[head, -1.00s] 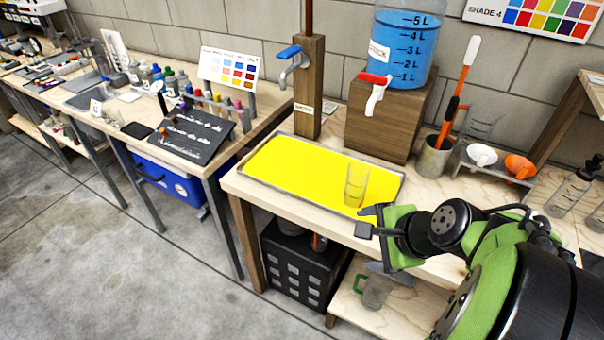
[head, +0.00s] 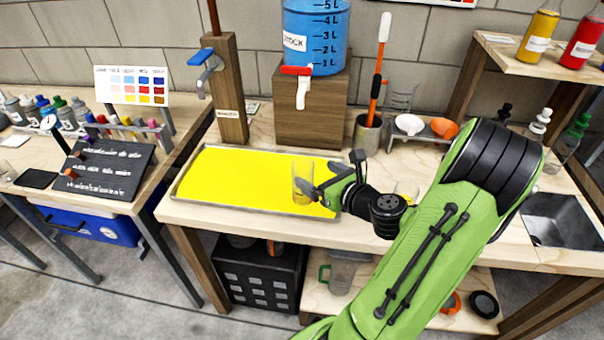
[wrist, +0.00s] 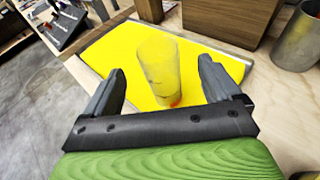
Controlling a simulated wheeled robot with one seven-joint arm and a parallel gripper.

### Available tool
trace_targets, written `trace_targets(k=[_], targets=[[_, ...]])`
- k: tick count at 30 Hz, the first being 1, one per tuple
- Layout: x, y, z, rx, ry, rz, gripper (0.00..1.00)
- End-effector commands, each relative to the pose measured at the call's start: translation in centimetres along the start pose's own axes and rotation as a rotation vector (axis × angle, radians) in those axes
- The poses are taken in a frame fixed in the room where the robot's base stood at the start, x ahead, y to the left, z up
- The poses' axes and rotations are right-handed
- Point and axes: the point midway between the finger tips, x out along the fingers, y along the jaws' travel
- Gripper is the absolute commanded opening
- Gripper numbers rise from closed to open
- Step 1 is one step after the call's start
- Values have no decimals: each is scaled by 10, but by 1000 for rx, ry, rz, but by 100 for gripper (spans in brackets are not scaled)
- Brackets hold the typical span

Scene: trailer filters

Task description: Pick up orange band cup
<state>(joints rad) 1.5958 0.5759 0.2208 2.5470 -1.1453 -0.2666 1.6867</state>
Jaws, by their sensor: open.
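A clear cup (head: 303,184) stands upright on the yellow tray (head: 230,177), near its right end. In the wrist view the cup (wrist: 158,72) shows a small orange-red patch at its base, partly visible through the clear wall. My gripper (head: 335,176) is open and empty, just right of the cup in the head view. In the wrist view my gripper's fingers (wrist: 160,66) are spread to the left and right of the cup, which appears in the gap between them. I cannot tell whether a finger touches it.
A wooden post with a blue tap (head: 229,90) and a block (head: 312,108) bearing the blue tank (head: 315,35) stand behind the tray. A metal holder (head: 367,134) stands at right. Another clear glass (head: 405,191) is partly hidden by my arm. The tray's left part is clear.

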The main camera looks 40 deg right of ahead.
Motion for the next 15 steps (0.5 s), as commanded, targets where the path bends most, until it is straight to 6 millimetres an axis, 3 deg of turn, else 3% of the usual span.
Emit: trace_targets(k=[10, 15], targets=[[39, 4, -3, -5, 14, 4, 91], [71, 3, -4, -6, 13, 5, 91]])
